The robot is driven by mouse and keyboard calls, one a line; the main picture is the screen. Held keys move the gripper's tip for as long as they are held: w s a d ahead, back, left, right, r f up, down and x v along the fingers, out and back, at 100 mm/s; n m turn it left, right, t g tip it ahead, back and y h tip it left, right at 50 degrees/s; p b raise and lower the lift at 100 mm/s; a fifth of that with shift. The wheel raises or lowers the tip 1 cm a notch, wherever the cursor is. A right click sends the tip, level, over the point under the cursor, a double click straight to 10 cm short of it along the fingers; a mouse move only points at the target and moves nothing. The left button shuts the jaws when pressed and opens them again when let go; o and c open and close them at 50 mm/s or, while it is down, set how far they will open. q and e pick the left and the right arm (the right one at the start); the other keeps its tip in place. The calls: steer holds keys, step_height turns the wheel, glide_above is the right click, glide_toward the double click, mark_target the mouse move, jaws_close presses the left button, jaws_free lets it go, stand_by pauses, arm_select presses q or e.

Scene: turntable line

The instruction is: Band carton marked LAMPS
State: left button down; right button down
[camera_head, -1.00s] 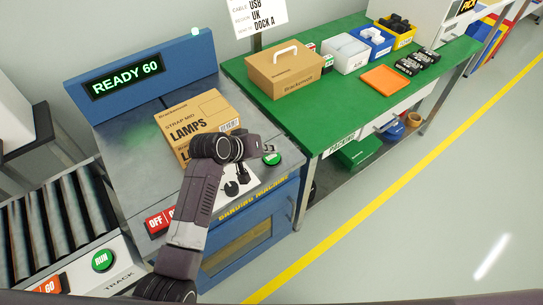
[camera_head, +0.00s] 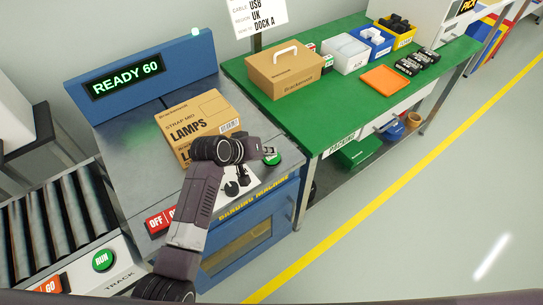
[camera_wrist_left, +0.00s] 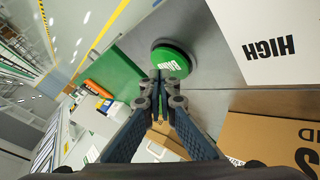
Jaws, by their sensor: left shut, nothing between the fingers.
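The brown carton (camera_head: 197,122) marked STRAP MID and LAMPS lies on the grey top of the banding machine (camera_head: 122,138). I see no band around it. The machine's display (camera_head: 124,78) reads READY 60. My left gripper (camera_head: 271,154) is shut and empty at the green button (camera_head: 270,162) on the machine's right front corner. In the left wrist view the closed fingertips (camera_wrist_left: 163,76) overlap the edge of the green button (camera_wrist_left: 172,60); I cannot tell if they touch it. The carton (camera_wrist_left: 265,140) also shows there. My right gripper is out of view.
Red OFF control (camera_head: 158,222) sits at the machine's front left. A white card with dark shapes (camera_head: 240,182) is partly behind my arm. A green packing table (camera_head: 335,100) with a handled box (camera_head: 285,70) stands to the right. A roller track (camera_head: 55,220) is at left.

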mark_target(270, 158)
arm_select(q)
steer(key=shift+f, duration=0.55)
stand_by(0.7)
steer(key=shift+r, duration=0.1)
steer(key=shift+r+p, duration=0.9)
steer(key=shift+p, duration=0.2)
step_height(270, 158, up, 5)
steer(key=p, duration=0.5)
steer(key=shift+r+p, duration=0.1)
steer(key=shift+p, duration=0.2)
stand_by(0.8)
